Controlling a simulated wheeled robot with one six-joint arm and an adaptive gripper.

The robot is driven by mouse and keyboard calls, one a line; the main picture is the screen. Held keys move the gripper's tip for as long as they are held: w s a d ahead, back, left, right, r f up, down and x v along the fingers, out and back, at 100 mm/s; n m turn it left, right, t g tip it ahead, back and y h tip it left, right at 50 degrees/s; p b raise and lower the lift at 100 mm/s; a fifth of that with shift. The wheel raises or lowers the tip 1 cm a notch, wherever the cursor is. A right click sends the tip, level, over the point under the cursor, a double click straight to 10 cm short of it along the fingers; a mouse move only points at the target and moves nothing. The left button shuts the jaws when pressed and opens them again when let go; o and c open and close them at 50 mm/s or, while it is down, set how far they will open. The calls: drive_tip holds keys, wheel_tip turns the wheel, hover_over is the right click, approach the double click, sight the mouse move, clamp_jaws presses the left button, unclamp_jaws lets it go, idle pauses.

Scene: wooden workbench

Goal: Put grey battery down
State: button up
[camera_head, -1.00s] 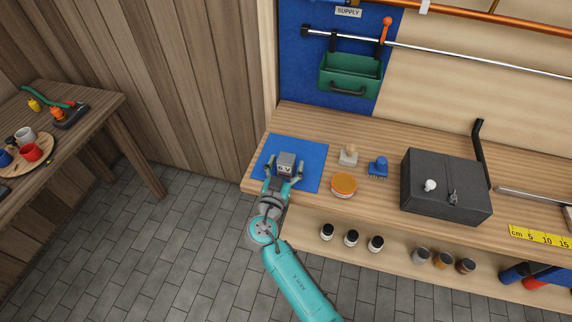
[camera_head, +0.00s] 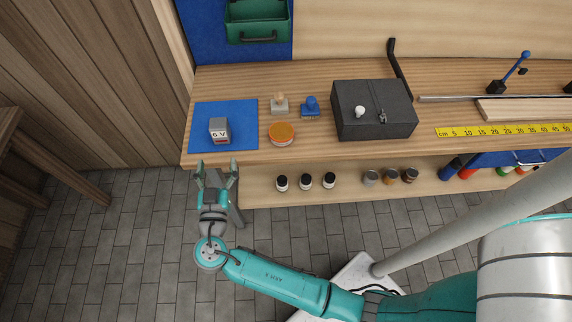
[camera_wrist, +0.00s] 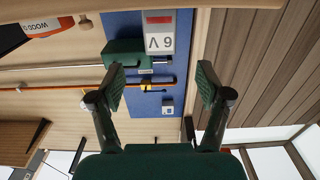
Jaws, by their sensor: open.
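The grey battery (camera_head: 219,131) stands on the blue mat (camera_head: 240,112) at the left end of the workbench. Its front face reads "6 V". My gripper (camera_head: 216,170) is open and empty, just in front of the bench's front edge, apart from the battery. In the wrist view the battery (camera_wrist: 160,33) shows at the top, beyond the spread fingertips of my gripper (camera_wrist: 160,85), with nothing between them.
An orange-lidded tin (camera_head: 281,134), a wood-handled block (camera_head: 279,104) and a blue brush (camera_head: 310,107) stand right of the mat. A black box (camera_head: 372,110) is further right. Several jars (camera_head: 305,181) sit on the shelf below. A green bin (camera_head: 257,22) hangs behind.

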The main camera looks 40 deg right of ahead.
drive_tip(key=s+d+f+n+g+y, duration=0.1)
drive_tip(key=s+d+f+n+y, duration=0.2)
drive_tip(key=s+f, duration=0.35)
drive_tip(key=s+d+f+n+g+y, duration=0.1)
drive_tip(key=s+d+f+n+y, duration=0.25)
drive_tip(key=s+f, duration=0.3)
drive_tip(key=s+r+n+y, duration=0.15)
drive_tip(key=s+y, duration=0.25)
drive_tip(key=s, duration=0.9)
drive_tip(key=s+r+t, duration=0.2)
drive_tip(key=s+r, duration=1)
drive_tip(key=r, duration=0.3)
drive_tip(key=shift+s+d+m, duration=0.15)
drive_tip(key=shift+s+m, duration=0.1)
drive_tip(key=shift+m, duration=0.15)
